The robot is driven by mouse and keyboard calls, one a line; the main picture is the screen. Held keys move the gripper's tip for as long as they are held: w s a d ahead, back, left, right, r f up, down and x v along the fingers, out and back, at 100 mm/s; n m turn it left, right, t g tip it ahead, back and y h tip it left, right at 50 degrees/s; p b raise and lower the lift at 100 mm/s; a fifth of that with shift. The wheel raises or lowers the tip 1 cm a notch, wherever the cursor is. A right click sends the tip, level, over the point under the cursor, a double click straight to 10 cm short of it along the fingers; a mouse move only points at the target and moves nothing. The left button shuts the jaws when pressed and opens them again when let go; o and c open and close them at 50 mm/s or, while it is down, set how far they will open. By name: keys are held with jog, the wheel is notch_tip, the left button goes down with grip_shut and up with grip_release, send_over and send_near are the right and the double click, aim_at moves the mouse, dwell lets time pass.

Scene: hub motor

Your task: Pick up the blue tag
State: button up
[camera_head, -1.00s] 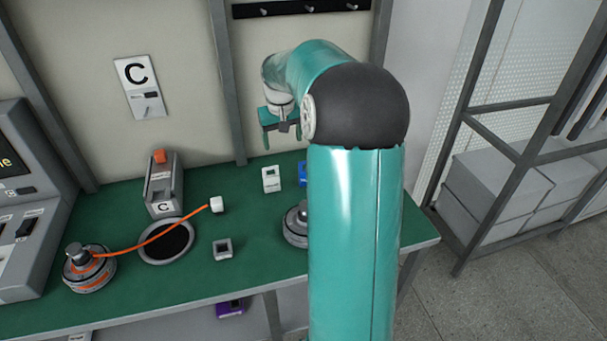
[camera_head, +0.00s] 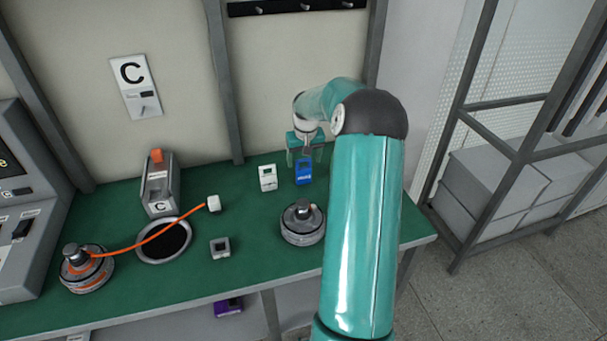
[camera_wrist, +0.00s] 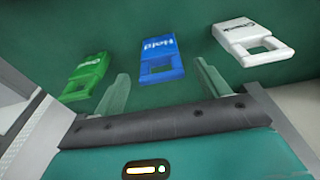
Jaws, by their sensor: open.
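The blue tag (camera_head: 304,172) lies on the green bench top near its back edge. In the wrist view the blue tag (camera_wrist: 161,60) has white lettering and a square opening, and it lies ahead of and between my two fingers. My gripper (camera_head: 305,158) is open and empty, with its fingers pointing down over the tag. In the wrist view my gripper (camera_wrist: 160,88) shows one finger on each side of the tag, apart from it. How far the fingertips are above the bench is hard to tell.
A white tag (camera_head: 267,177) lies left of the blue one; a green tag (camera_wrist: 86,76) shows in the wrist view. A round hub motor (camera_head: 303,224) stands in front.

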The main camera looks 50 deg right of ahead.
aim_at(303, 168)
jog(key=f, duration=0.5)
jog(key=shift+w+f, duration=0.2)
jog(key=shift+w, duration=0.05)
jog(key=c, duration=1.1)
